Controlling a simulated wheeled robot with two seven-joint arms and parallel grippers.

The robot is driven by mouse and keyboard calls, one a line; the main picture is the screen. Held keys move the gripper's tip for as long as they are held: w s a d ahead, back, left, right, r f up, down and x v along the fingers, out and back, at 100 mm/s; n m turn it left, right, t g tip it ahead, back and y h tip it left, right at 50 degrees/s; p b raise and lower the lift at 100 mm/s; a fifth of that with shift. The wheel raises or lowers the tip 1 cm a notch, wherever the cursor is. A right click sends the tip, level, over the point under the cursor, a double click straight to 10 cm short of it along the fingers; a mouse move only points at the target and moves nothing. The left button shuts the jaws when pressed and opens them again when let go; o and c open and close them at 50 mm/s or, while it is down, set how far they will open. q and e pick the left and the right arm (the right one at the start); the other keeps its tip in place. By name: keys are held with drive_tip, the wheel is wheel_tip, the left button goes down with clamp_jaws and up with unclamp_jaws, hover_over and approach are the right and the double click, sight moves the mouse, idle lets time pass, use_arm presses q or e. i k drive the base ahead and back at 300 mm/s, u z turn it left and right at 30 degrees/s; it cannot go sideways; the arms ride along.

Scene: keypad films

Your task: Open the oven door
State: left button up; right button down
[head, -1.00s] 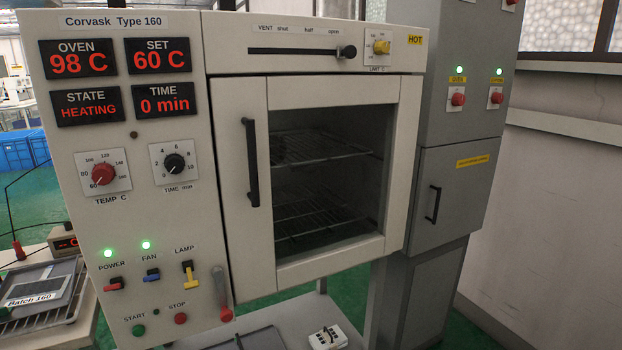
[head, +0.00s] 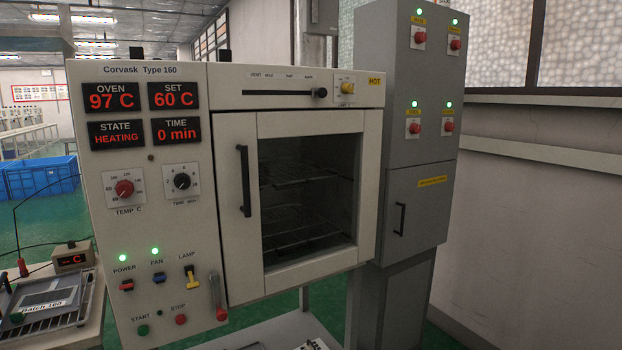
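The oven, a cream cabinet labelled Corvask Type 160 (head: 139,70), stands in the middle of the head view. Its door (head: 305,271) has a window with wire racks behind it and looks shut. A black vertical handle (head: 243,181) is on the door's left side. A lever with a red end (head: 220,313) hangs at the panel's lower right, beside the door. The displays read oven 97 C, set 60 C, state HEATING, time 0 min. A yellow HOT label (head: 376,81) is at the top right. Neither of my grippers is in view.
A grey cabinet (head: 428,110) with red buttons and green lights stands right of the oven. At the left, a tray with a Batch 160 label (head: 45,305) and a small red-digit meter (head: 73,259) sit on a bench. Blue bins (head: 40,178) are behind.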

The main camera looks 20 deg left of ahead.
sight(235, 135)
drive_tip(key=z, duration=0.55)
drive_tip(key=i, duration=1)
drive_tip(key=u, duration=0.9)
